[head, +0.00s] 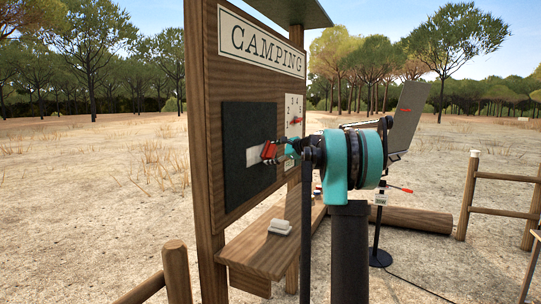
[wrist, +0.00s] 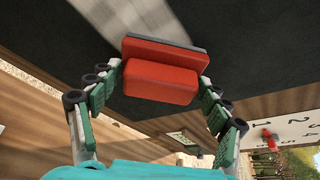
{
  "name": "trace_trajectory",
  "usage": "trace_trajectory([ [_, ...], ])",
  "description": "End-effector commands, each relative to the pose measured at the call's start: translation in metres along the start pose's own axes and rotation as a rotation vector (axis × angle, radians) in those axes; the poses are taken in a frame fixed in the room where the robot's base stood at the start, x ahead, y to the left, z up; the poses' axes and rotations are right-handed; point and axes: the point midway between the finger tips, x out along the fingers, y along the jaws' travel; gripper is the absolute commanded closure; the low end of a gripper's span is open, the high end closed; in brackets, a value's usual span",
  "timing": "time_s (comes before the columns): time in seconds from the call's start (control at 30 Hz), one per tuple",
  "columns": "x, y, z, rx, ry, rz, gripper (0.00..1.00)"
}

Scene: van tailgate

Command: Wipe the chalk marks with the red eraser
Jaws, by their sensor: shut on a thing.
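The red eraser (wrist: 162,82) has a dark felt edge and is held between the two fingers of my gripper (wrist: 158,78). In the head view the eraser (head: 269,150) is at the dark chalkboard (head: 240,180), felt side towards it. I cannot tell whether the felt touches. A pale chalk mark (head: 254,156) shows on the board just left of the eraser. In the wrist view a pale smear (wrist: 160,15) runs above the eraser. The part of the board behind the eraser and my gripper is hidden.
The board hangs on a wooden stand under a CAMPING sign (head: 262,42). A wooden shelf (head: 245,250) below holds a white block (head: 281,227). A numbered panel (head: 293,112) with a red pointer is to the right. Log rails (head: 500,177) stand further right.

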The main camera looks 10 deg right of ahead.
Motion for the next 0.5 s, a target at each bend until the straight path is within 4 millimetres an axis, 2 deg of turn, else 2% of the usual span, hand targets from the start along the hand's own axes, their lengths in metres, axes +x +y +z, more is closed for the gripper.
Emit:
trace_trajectory([
  [0.23,0.0,-0.004,-0.005,0.0,0.0,0.0,0.46],
  [0.5,-0.003,0.006,0.005,0.0,-0.001,0.001,0.46],
])
